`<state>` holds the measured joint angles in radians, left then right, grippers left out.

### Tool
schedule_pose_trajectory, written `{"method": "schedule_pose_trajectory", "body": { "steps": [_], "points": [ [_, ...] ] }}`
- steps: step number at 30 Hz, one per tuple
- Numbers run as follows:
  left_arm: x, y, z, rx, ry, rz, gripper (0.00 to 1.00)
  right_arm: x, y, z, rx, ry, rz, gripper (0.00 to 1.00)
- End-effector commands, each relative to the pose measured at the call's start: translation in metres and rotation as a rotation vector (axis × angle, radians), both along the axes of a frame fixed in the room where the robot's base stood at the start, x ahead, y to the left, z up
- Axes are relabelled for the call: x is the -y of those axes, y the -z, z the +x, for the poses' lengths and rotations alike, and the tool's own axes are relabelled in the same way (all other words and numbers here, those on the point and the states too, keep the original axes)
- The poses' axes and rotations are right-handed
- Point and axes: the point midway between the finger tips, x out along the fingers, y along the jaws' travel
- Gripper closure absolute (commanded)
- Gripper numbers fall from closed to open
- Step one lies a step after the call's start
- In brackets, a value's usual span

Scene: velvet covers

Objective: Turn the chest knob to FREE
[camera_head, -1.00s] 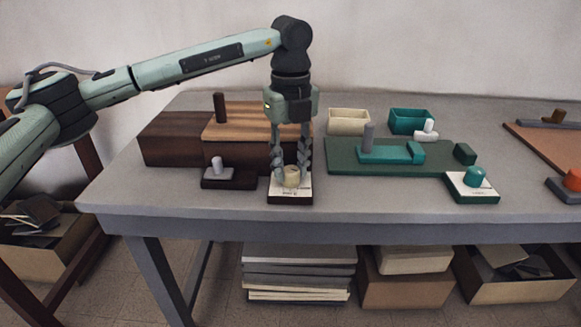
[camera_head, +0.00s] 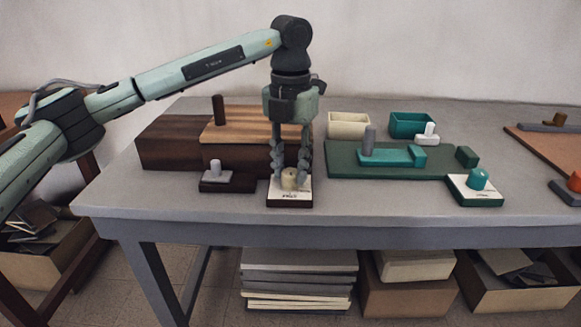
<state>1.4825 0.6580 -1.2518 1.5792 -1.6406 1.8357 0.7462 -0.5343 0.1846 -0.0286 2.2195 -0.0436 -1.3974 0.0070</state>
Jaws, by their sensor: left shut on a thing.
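The chest (camera_head: 170,148) is a dark brown wooden box with a striped lid (camera_head: 250,120) and a dark upright peg on it, at the left of the table. The chest knob (camera_head: 289,179) is a cream round knob on a white-topped dark block (camera_head: 290,202) in front of the chest. The white plate carries small dark lettering, too small to read. My left gripper (camera_head: 290,180) points straight down, its fingers shut around the cream knob and partly hiding it. My right gripper is not in view.
A grey lever on a dark block (camera_head: 228,184) stands just left of the knob. To the right are a green board (camera_head: 390,167) with a teal slider, a teal knob (camera_head: 477,179), and cream (camera_head: 348,124) and teal (camera_head: 409,124) bins. The table's front strip (camera_head: 370,215) is clear.

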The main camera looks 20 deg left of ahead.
Motion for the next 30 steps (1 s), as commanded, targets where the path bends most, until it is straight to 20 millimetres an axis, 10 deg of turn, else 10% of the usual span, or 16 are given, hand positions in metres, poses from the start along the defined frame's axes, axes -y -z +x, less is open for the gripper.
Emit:
{"method": "schedule_pose_trajectory", "body": {
  "steps": [27, 28, 30],
  "points": [
    [0.0001, -0.0006, 0.0001, 0.001, 0.171, 0.0, 0.99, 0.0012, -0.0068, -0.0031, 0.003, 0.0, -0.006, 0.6],
    [0.0001, -0.0006, 0.0001, 0.001, 0.171, 0.0, 0.66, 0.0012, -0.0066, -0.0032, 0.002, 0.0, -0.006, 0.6],
    [0.0001, -0.0006, 0.0001, 0.001, 0.171, 0.0, 0.58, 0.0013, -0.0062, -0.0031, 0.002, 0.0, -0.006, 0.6]
  ]
}}
